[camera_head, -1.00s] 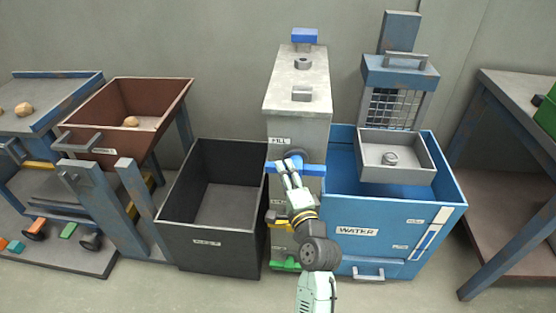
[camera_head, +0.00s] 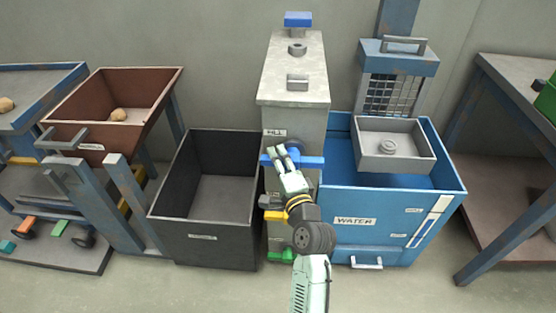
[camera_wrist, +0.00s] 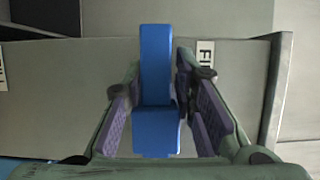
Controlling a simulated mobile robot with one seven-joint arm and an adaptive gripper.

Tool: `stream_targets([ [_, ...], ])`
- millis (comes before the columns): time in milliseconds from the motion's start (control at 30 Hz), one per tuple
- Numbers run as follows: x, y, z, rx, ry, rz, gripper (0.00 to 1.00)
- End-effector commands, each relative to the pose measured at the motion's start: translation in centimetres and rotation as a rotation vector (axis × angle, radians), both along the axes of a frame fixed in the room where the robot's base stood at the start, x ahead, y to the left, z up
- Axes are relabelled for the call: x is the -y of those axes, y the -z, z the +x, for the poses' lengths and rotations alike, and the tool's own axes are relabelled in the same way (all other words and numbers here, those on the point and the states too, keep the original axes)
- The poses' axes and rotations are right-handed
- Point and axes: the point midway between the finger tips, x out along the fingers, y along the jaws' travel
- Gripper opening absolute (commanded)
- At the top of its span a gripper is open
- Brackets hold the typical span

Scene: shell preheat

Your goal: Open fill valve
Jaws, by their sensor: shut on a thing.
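The fill valve's blue handle (camera_head: 308,162) lies roughly level across the front of the grey cabinet, under a FILL label (camera_head: 275,133). In the wrist view the blue handle (camera_wrist: 157,80) runs between the two finger pads, and the label (camera_wrist: 205,58) shows beside it. My gripper (camera_head: 281,157) is at the handle's left part and is shut on it. In the wrist view some space seems to show beside the handle. The fingers hide part of the handle in the head view.
A yellow handle (camera_head: 273,213) and a green handle (camera_head: 282,256) sit lower on the cabinet. The blue WATER tank (camera_head: 390,235) stands at right, with a grey tray (camera_head: 395,165) at its top. A black open bin (camera_head: 205,250) stands at left.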

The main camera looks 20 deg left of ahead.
Motion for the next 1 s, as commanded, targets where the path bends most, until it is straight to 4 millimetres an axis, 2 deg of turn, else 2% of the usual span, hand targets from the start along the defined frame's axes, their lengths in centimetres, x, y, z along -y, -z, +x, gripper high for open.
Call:
stream_targets([
  [267, -0.02, 0.56, -0.01, -0.011, -0.002, -0.005, 0.00],
  [767, -0.04, 0.90, -0.03, -0.019, -0.003, -0.005, 0.00],
  [1000, -0.04, 0.83, -0.01, -0.037, -0.003, 0.048, 0.00],
])
